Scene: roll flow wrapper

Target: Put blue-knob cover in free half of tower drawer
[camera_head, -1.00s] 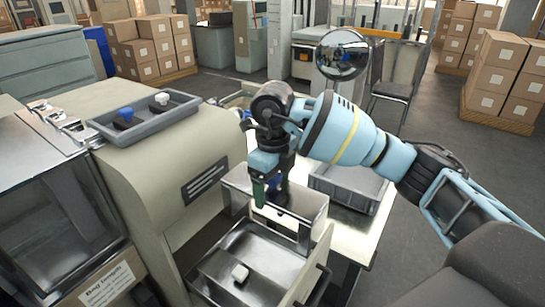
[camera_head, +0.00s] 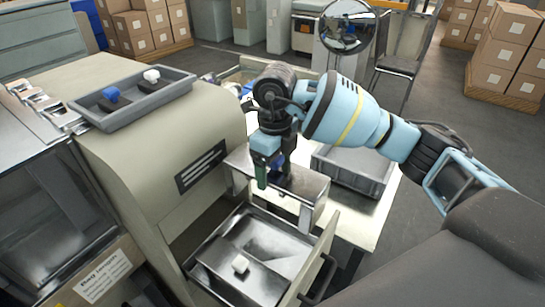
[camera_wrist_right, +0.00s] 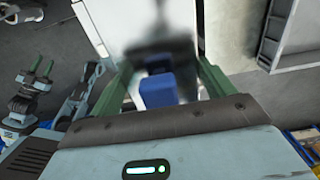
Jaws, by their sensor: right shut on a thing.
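My right gripper (camera_head: 268,175) is shut on the blue knob (camera_wrist_right: 158,90) of a shiny metal cover (camera_head: 312,188). The blue knob sits between the green fingers in the right wrist view. The cover is held beyond the open tower drawer (camera_head: 325,245), above its far side. In the drawer, a metal cover with a white knob (camera_head: 240,264) fills the near-left half. The free half (camera_head: 280,243) is bare shiny metal on the far right. My left gripper (camera_wrist_right: 36,70) shows only in the right wrist view, with its green fingers apart and nothing between them.
A grey tray (camera_head: 135,113) on the beige machine holds one blue-knobbed and one white-knobbed dark piece. A grey crate (camera_head: 350,172) stands on the pale table right of the held cover. The drawer handle (camera_head: 318,280) sticks out at the front right.

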